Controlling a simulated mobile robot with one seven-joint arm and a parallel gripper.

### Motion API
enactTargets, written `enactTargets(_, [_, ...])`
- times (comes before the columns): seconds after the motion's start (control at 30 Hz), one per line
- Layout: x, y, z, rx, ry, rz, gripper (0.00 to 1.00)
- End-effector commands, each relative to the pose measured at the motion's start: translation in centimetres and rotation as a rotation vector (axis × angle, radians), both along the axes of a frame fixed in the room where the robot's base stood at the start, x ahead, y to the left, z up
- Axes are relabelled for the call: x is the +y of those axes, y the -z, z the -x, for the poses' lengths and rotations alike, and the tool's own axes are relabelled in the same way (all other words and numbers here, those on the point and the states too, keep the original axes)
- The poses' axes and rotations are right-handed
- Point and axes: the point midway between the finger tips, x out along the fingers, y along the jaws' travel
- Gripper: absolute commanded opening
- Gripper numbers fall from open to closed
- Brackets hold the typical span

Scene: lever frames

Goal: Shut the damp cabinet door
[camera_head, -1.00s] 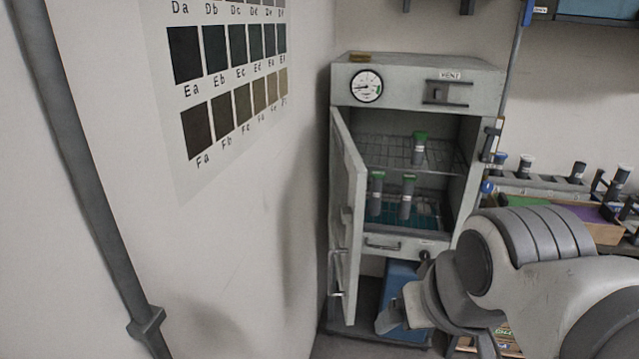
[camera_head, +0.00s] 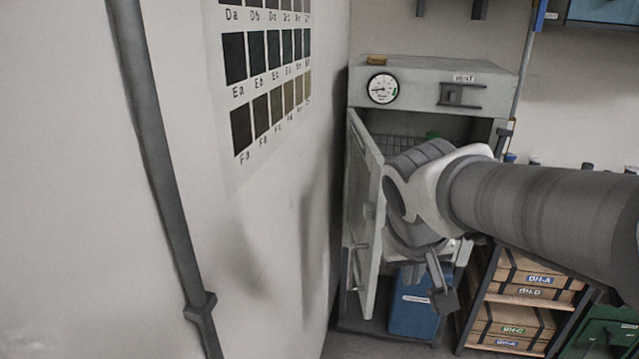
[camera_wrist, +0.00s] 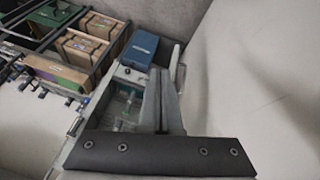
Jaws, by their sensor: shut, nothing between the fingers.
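The damp cabinet (camera_head: 420,85) is a grey box with a round dial and a vent slide on its top front. Its door (camera_head: 362,190) stands open, hinged at the left and swung out toward me, seen nearly edge-on. My arm crosses in front of the opening and hides most of the shelves; a green cap shows above it. My gripper (camera_head: 441,290) points down in front of the cabinet's lower part, right of the door. In the wrist view its fingers (camera_wrist: 160,82) are shut and empty, with the cabinet interior behind them. Contact with the door cannot be told.
A wall with a colour chart (camera_head: 265,85) and a pipe (camera_head: 160,160) stands close left of the door. A blue bin (camera_head: 413,312) sits under the cabinet. A rack of wooden boxes (camera_head: 520,290) stands at the right.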

Motion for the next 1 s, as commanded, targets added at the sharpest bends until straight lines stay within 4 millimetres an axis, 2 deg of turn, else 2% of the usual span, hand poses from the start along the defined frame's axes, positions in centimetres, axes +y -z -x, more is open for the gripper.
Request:
enactTargets(0.03, [0.2,0.3,-1.3,0.010,-0.001,0.020,0.00])
enactTargets(0.37, [2.4,2.8,-9.1,0.009,-0.005,0.135,0.00])
enactTargets(0.7, [6.7,7.9,-16.5,-0.023,-0.050,0.221,0.00])
enactTargets(0.8, [8.3,9.7,-18.3,-0.036,-0.069,0.236,0.00])
enactTargets(1.0, [10.6,12.5,-20.4,-0.055,-0.095,0.251,0.00])
